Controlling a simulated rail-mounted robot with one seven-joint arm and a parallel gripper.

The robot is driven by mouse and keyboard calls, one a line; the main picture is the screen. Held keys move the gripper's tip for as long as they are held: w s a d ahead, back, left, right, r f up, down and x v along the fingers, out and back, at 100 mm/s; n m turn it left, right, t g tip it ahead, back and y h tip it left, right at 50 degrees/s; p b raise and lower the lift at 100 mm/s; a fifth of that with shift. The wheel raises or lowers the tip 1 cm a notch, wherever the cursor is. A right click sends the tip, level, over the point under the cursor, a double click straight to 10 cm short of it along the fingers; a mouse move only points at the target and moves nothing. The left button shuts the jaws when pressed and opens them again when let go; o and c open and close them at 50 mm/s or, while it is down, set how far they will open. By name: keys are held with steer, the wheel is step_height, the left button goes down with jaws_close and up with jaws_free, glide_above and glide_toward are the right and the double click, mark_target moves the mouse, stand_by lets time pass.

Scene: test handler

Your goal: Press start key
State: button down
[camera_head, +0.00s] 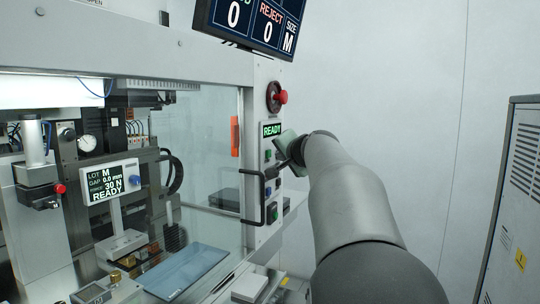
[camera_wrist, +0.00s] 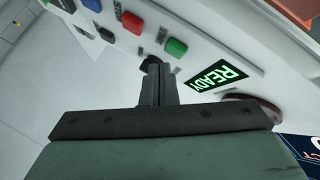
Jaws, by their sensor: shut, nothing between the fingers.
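A control panel (camera_head: 262,200) on the machine's right post carries a column of coloured keys below a lit READY display (camera_head: 271,129). In the wrist view, a green key (camera_wrist: 176,47) is nearest the READY display (camera_wrist: 215,77), then a red key (camera_wrist: 132,22) and a blue key (camera_wrist: 92,5). Contact cannot be told. The gripper also shows at the panel in the head view (camera_head: 282,160).
A red mushroom button (camera_head: 281,97) sits above the READY display. A black door handle (camera_head: 252,192) sticks out left of the keys. A monitor (camera_head: 255,22) hangs above, and a grey cabinet (camera_head: 515,190) stands at the right. Open room lies between the panel and the cabinet.

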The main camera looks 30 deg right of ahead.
steer(key=shift+w+a, duration=0.1)
stand_by(0.7)
steer(key=shift+w+a, duration=0.1)
steer(key=shift+w, duration=0.15)
